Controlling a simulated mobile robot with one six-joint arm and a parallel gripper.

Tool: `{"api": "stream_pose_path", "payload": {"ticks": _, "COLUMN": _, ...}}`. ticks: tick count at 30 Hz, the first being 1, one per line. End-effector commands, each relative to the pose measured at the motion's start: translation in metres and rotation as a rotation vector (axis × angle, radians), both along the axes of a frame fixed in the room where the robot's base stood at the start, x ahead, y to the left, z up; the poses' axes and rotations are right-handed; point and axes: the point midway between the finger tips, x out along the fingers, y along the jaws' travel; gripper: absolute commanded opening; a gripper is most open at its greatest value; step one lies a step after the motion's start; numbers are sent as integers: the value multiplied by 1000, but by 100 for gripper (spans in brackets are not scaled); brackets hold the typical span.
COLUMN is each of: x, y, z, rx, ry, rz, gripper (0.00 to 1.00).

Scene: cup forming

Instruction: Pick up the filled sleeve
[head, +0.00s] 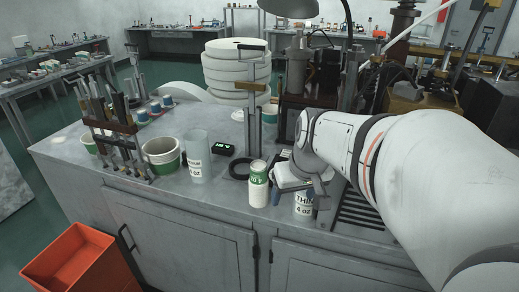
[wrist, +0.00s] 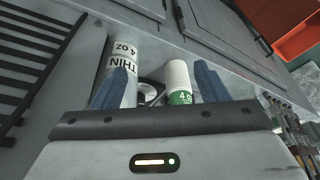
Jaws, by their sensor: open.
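A pale sleeve marked THIN 4 oz (head: 303,206) stands upright near the counter's front edge. It also shows in the wrist view (wrist: 123,52), partly behind my left finger; whether cups fill it is unclear. A white cup stack with a green label (head: 259,188) stands to its left. In the wrist view this stack (wrist: 179,80) shows between the fingers, nearer the right one. A clear sleeve marked 8 oz (head: 196,160) stands further left and looks empty. My gripper (wrist: 162,72) is open, with blue fingers and nothing held. In the head view my gripper (head: 286,186) is partly hidden beside the THIN sleeve.
A green and white tub (head: 161,156) and a rack of tools (head: 118,140) stand on the left of the counter. A small black display (head: 222,150) and a metal post (head: 254,110) stand behind the stack. A slotted dark grate (head: 362,212) lies right. An orange bin (head: 68,262) is below.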

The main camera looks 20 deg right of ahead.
Motion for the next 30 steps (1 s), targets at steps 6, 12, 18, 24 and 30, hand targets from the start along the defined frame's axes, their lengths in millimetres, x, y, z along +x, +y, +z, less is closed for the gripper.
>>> {"api": "stream_pose_path", "payload": {"ticks": 6, "x": 58, "y": -64, "z": 29, "rx": -10, "ry": -65, "rz": -9, "gripper": 85}}
{"api": "stream_pose_path", "payload": {"ticks": 12, "x": 77, "y": -86, "z": 28, "rx": -18, "ry": -87, "rz": -3, "gripper": 97}}
{"api": "stream_pose_path", "payload": {"ticks": 18, "x": 85, "y": -85, "z": 7, "rx": -18, "ry": -87, "rz": -2, "gripper": 97}}
{"api": "stream_pose_path", "payload": {"ticks": 24, "x": 95, "y": -83, "z": -20, "rx": -18, "ry": -85, "rz": -1, "gripper": 97}}
{"api": "stream_pose_path", "payload": {"ticks": 30, "x": 102, "y": -83, "z": -37, "rx": -20, "ry": -89, "rz": -2, "gripper": 97}}
